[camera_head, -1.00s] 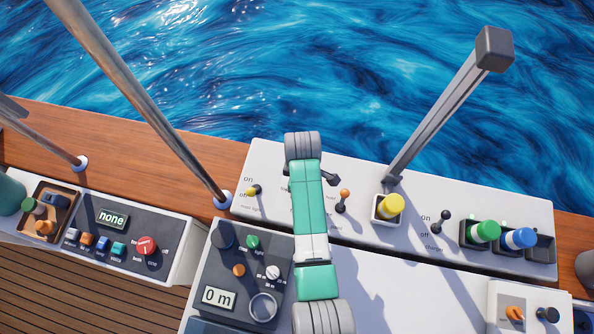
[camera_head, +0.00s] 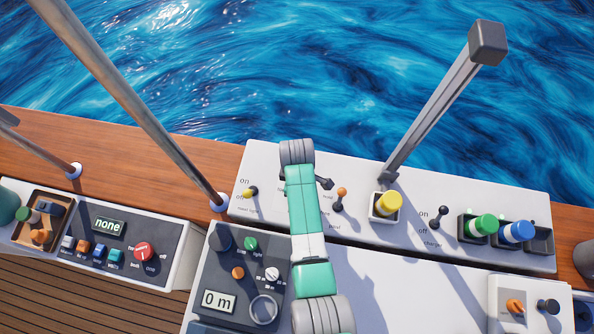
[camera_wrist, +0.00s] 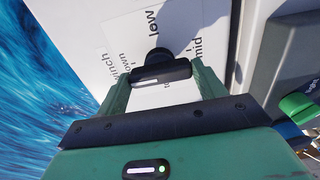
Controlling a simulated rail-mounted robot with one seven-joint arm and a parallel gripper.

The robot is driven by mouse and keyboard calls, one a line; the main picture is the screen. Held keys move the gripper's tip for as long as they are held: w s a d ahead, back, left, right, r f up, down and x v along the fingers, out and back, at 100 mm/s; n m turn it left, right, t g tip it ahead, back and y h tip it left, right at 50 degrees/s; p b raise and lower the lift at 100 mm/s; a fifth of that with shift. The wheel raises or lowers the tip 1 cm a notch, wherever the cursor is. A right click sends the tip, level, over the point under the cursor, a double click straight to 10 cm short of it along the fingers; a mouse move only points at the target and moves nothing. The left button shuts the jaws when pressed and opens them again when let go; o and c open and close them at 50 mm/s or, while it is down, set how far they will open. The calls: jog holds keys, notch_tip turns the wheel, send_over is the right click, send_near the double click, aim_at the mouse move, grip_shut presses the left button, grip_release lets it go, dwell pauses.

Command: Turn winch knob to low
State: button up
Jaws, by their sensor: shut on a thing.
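The winch knob (camera_wrist: 158,56) is black and shows in the middle of the wrist view, on a white panel (camera_wrist: 80,30). My gripper (camera_wrist: 160,76) is shut on it, with a green finger on each side of its dark crossbar. The word "low" is printed above the knob in that view, "mid" to its upper right, and "winch" and "down" to its left. I cannot tell which mark the knob points at.
In the head view, an orange-tipped switch (camera_head: 340,199) and a yellow knob (camera_head: 387,204) stand right of my arm. A tall grey lever (camera_head: 430,118) rises farther right. A dark panel (camera_head: 210,270) with a "0 m" display lies lower left. Metal poles stand at the left.

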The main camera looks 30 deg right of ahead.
jog(key=m+p, duration=0.1)
jog(key=m, duration=0.3)
jog(key=shift+r, duration=0.1)
jog(key=m+p, duration=0.1)
jog(key=m, duration=0.8)
jog(key=shift+p, duration=0.4)
jog(key=m, duration=0.4)
jog(key=shift+m, duration=0.4)
jog(key=o, duration=1)
